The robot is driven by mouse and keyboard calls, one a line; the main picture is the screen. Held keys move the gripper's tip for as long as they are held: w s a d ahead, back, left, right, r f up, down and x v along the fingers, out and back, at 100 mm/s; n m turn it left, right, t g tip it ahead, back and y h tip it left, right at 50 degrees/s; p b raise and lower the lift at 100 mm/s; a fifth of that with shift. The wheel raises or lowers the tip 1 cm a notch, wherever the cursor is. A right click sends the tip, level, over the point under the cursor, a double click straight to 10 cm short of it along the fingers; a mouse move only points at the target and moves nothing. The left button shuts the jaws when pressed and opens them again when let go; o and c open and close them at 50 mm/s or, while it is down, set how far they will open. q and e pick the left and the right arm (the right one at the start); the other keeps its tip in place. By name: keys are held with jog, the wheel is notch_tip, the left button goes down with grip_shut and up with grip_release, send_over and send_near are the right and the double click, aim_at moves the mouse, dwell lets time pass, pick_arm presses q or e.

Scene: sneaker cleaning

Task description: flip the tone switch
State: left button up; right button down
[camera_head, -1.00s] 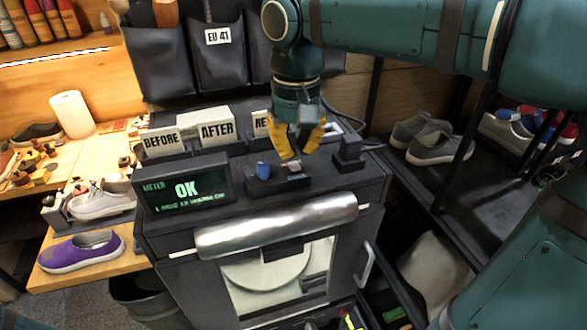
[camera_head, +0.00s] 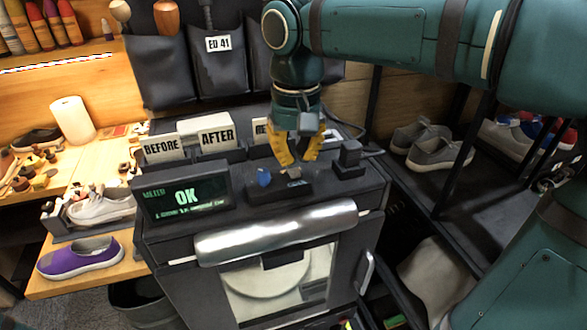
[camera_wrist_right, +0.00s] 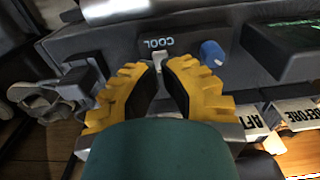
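The tone switch is a small pale lever (camera_wrist_right: 160,60) on a low black box (camera_head: 272,192) on top of the dark cabinet. Its label reads COOL in the right wrist view. A blue knob (camera_head: 264,177) sits on the same box; it also shows in the right wrist view (camera_wrist_right: 212,53). My right gripper (camera_head: 297,162) is just above the box, pointing down. Its yellow fingers are parted, with the lever between or just beyond the tips (camera_wrist_right: 161,66). I cannot tell whether they touch it. My left gripper is out of view.
A meter screen (camera_head: 183,198) reading OK stands left of the box. BEFORE (camera_head: 163,147) and AFTER (camera_head: 216,138) cards stand behind. A black block (camera_head: 349,160) stands close on the right. A metal roller-like bar (camera_head: 275,232) runs along the cabinet front.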

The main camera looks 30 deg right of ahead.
aim_at(295, 174)
jog(key=shift+f+b, duration=1.25)
jog(key=shift+f, duration=0.6)
dwell(1.3)
jog(key=shift+r+p, duration=0.6)
jog(key=shift+r, duration=0.05)
notch_tip(295, 174, up, 6)
jog(key=p, duration=0.5)
jog(key=shift+f, duration=0.1)
jog(key=shift+s, duration=0.1)
